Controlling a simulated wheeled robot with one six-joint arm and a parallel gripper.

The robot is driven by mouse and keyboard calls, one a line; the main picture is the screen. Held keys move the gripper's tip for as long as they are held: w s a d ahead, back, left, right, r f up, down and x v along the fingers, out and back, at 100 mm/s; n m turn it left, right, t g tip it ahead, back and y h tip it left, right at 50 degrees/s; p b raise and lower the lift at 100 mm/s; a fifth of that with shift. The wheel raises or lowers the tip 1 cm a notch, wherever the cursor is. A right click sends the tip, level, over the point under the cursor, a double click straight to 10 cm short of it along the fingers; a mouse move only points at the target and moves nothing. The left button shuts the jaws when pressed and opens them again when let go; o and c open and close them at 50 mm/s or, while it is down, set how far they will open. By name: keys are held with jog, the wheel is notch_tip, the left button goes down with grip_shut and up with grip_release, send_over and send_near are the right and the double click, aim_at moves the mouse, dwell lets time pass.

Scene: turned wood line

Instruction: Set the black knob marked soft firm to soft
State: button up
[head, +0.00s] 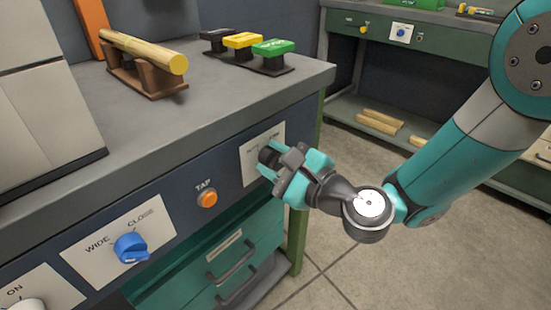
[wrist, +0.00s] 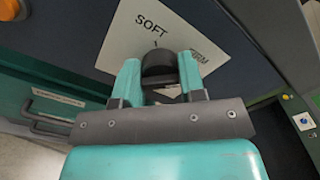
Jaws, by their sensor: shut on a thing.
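The black knob (wrist: 158,67) sits on a white plate (wrist: 118,48) marked SOFT and FIRM on the dark front panel. In the wrist view my gripper (wrist: 160,80) is shut on the knob, one teal finger on each side of it. The SOFT mark is at the plate's upper left and the FIRM mark at its right, partly hidden by a finger. In the head view my gripper (head: 272,165) reaches the plate from the right, and the knob (head: 267,156) shows only in part between the fingers. The knob's pointer direction cannot be told.
Left along the panel are an orange TAP button (head: 207,198) and a blue WIDE/CLOSE knob (head: 131,247). Teal drawers (head: 232,262) with handles are below. On the bench top stand a turned wood piece (head: 145,52) on a cradle and several coloured blocks (head: 242,41). Open floor lies right.

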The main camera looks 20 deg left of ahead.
jog(key=n+b, duration=0.3)
jog(key=n, duration=0.1)
jog(key=shift+f+n, duration=0.15)
jog(key=shift+n, duration=0.15)
jog(key=n+b, duration=0.3)
jog(key=n, duration=0.1)
jog(key=shift+s+f+n, duration=0.1)
jog(key=shift+n, duration=0.2)
jog(key=n+b, duration=0.4)
jog(key=n, duration=0.1)
jog(key=shift+f+b, duration=0.1)
jog(key=shift+b, duration=0.2)
jog(key=shift+n+b, duration=1.3)
jog(key=shift+n, duration=0.5)
jog(key=o, duration=0.9)
jog(key=shift+r, duration=0.2)
